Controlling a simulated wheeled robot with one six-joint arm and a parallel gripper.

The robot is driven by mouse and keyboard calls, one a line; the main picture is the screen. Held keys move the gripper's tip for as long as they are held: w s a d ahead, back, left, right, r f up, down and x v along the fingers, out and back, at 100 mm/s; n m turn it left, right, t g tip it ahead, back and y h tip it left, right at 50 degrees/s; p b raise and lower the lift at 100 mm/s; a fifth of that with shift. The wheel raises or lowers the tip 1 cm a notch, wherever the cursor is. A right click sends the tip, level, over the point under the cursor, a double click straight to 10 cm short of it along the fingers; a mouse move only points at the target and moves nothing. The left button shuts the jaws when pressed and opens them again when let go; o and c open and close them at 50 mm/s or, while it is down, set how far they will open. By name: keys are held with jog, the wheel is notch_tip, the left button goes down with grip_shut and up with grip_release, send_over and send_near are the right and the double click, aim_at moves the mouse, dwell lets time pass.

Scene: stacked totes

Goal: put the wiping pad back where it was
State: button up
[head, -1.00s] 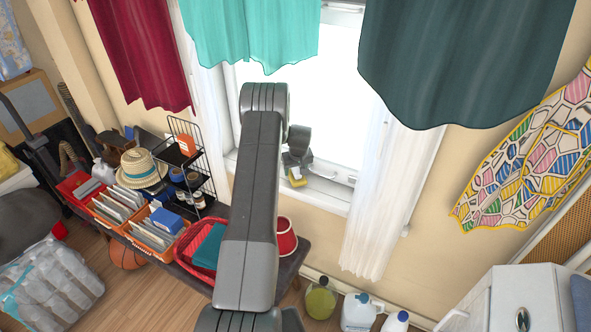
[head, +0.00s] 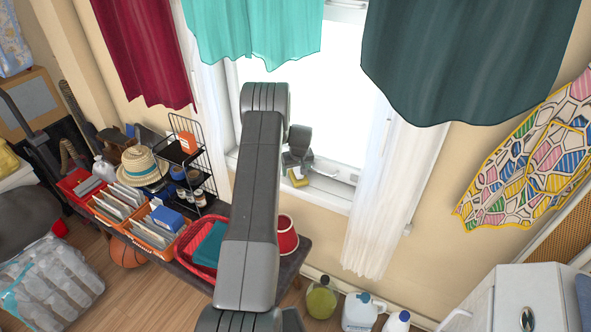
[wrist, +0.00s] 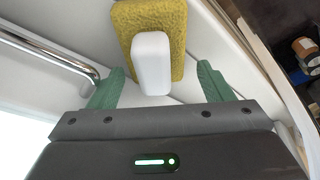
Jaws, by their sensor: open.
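The wiping pad (head: 298,178), a yellow sponge with a white grip block, rests at the window by the sill. In the wrist view the pad (wrist: 174,22) is at the top centre, with its white block toward me. My gripper (wrist: 160,74) is open. Its green fingertips are to the left and right of the white block, with a gap on both sides. In the head view my gripper (head: 299,163) is just above the pad, partly hidden by my own arm.
A metal rail (wrist: 50,52) runs along the window near the left finger. White curtains (head: 382,200) hang beside the window. Below are a bench with a red basket (head: 190,245), a red pot (head: 287,238) and a wire rack (head: 205,165).

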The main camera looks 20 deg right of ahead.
jog(key=shift+s+d+r, duration=0.1)
jog(key=shift+d+r, duration=0.05)
jog(key=shift+d, duration=0.05)
jog(key=shift+r, duration=0.35)
jog(key=b+v, duration=0.2)
jog(key=v, duration=1)
jog(key=shift+s+a+r, duration=0.2)
jog(key=shift+r, duration=0.15)
jog(key=shift+o, duration=0.5)
